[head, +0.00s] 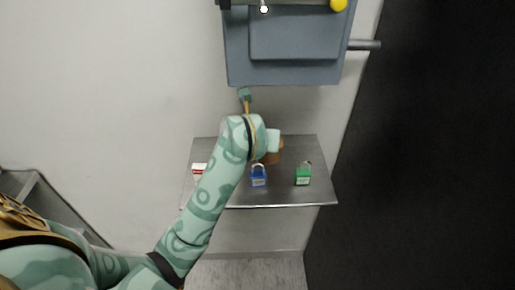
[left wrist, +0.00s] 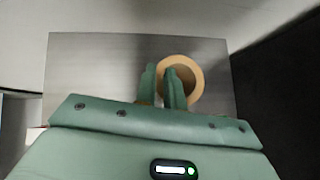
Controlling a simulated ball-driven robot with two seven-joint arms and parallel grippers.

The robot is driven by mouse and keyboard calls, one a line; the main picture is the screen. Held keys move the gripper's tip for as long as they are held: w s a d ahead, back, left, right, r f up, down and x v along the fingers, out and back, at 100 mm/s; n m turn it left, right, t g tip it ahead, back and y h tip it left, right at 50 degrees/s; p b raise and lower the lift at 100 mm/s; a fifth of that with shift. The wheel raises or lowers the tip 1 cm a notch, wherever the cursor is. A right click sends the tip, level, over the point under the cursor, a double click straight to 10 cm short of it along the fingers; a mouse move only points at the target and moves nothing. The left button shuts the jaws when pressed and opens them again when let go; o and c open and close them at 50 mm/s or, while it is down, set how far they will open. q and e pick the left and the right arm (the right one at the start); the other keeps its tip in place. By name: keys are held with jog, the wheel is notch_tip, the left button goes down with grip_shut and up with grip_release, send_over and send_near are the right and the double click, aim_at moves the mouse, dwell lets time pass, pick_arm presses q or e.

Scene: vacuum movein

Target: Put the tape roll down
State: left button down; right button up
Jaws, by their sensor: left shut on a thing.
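The tan tape roll (left wrist: 194,66) is at my left gripper (left wrist: 168,82) in the left wrist view, with the two green fingers closed on one side of its ring. In the head view the tape roll (head: 274,156) shows as a brown piece over the grey metal shelf (head: 290,199), partly hidden by my left wrist. My left gripper's fingers are hidden in that view. I cannot tell whether the roll touches the shelf. My right gripper is not in view.
A blue padlock (head: 259,180) and a green padlock (head: 303,178) stand near the shelf's front edge. A red and white item (head: 198,171) lies at its left. A grey box (head: 290,60) hangs above.

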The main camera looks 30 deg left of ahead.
pick_arm(q)
notch_tip(320, 180, down, 4)
jog(key=b, duration=0.3)
jog(key=shift+r, duration=0.2)
jog(key=shift+f, duration=0.1)
jog(key=c, duration=1.5)
grip_release()
